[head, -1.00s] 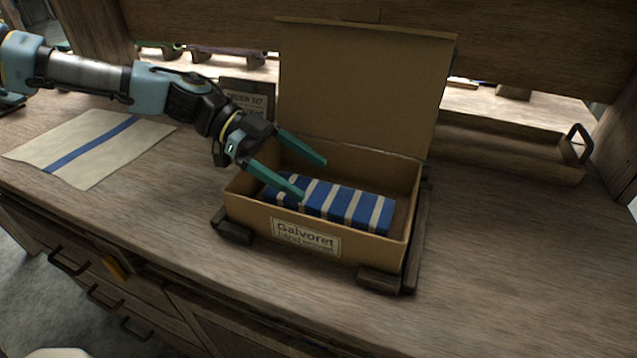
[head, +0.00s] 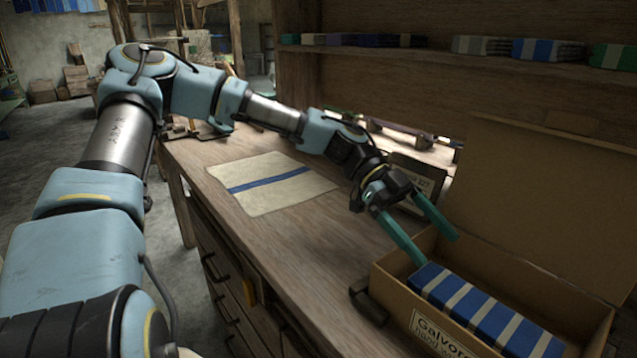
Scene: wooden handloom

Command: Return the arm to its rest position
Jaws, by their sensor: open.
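My gripper (head: 428,238) is open and empty, its two teal fingers spread at the left end of the open cardboard box (head: 398,291). The near finger's tip is close to the box's left rim; I cannot tell whether it touches. A blue and cream striped folded cloth (head: 478,306) lies inside the box, apart from the fingers as far as I can see. My arm stretches across the bench from the left of the picture, with its elbow high.
A cream cloth with a blue stripe (head: 272,186) lies flat on the wooden bench (head: 300,262) under my forearm. A small dark sign (head: 416,182) stands behind my gripper. The box lid (head: 545,205) stands up at the back. Shelves (head: 470,62) hold folded cloths.

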